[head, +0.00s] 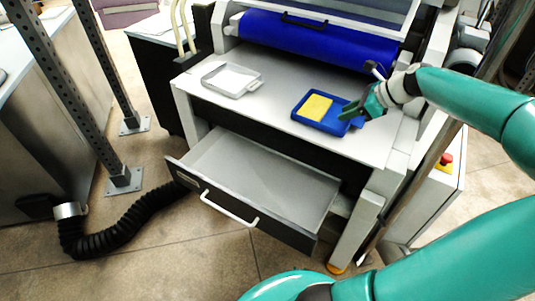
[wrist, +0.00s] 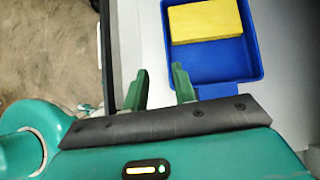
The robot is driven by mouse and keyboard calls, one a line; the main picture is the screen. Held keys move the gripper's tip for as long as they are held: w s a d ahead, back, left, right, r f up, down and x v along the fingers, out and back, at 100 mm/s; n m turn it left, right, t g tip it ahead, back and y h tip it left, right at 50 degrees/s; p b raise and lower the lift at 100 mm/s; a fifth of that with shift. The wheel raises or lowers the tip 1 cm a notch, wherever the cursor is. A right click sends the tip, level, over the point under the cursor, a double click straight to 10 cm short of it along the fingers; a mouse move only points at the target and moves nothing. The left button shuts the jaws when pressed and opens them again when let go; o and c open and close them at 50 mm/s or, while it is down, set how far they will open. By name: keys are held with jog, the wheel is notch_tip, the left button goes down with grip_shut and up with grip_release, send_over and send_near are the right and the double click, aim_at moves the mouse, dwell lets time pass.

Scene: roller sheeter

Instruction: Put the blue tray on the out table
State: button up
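The blue tray (head: 336,126) holds a yellow block (head: 315,107) and lies on the right part of the light grey table (head: 270,107) in front of the blue roller. In the wrist view the tray (wrist: 225,65) and yellow block (wrist: 204,20) are at upper right. My gripper (head: 352,111) is at the tray's right end in the head view. No label shows which surface is the out table.
A grey tray (head: 231,80) lies on the left of the same table. The blue roller (head: 310,40) is behind. An open drawer (head: 262,180) juts out below the table. A perforated post (head: 75,95) and black hose (head: 120,222) are at left. A red button (head: 446,159) is at right.

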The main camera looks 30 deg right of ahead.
jog(key=w+a+f+n+g+h, duration=0.1)
jog(key=a+f+n+g, duration=0.2)
jog(key=a+n, duration=0.5)
jog(key=w+a+f+n+g+h, duration=0.2)
jog(key=a+f+n+g, duration=0.15)
jog(key=a, duration=0.75)
jog(key=s+a+r+n+t, duration=0.2)
jog(key=s+a+r+n, duration=0.4)
jog(key=a+n, duration=0.3)
jog(key=s+a+r+n+t+h, duration=0.1)
jog(key=s+a+r+n+t, duration=0.1)
jog(key=s+a+r+n, duration=0.5)
jog(key=shift+s+a+r+n+t, duration=0.25)
jog(key=shift+a+n+t, duration=0.1)
jog(key=shift+a+n, duration=0.75)
